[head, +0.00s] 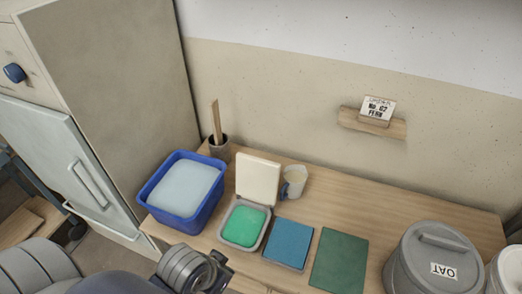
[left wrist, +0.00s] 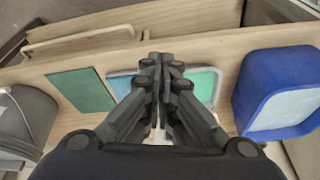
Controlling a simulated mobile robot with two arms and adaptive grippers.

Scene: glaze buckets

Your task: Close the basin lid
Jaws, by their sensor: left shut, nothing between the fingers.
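The basin (head: 233,245) is a small light-rimmed container with green contents, on the wooden counter. Its cream lid (head: 258,181) stands open, roughly upright, at the back edge. In the left wrist view the basin's green contents (left wrist: 207,84) show just right of my fingers, and the lid is mostly hidden behind my gripper. My left gripper (left wrist: 165,62) is shut and empty. In the head view only my left wrist and part of the hand show at the bottom, in front of the basin; the fingertips are not clear. My right gripper is in neither view.
A blue tub (head: 183,188) with pale contents stands left of the basin. A blue-topped tray (head: 289,243) and a dark green mat (head: 340,260) lie to its right. A white mug (head: 294,181) stands beside the lid. A grey lidded bucket (head: 435,262) stands farther right.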

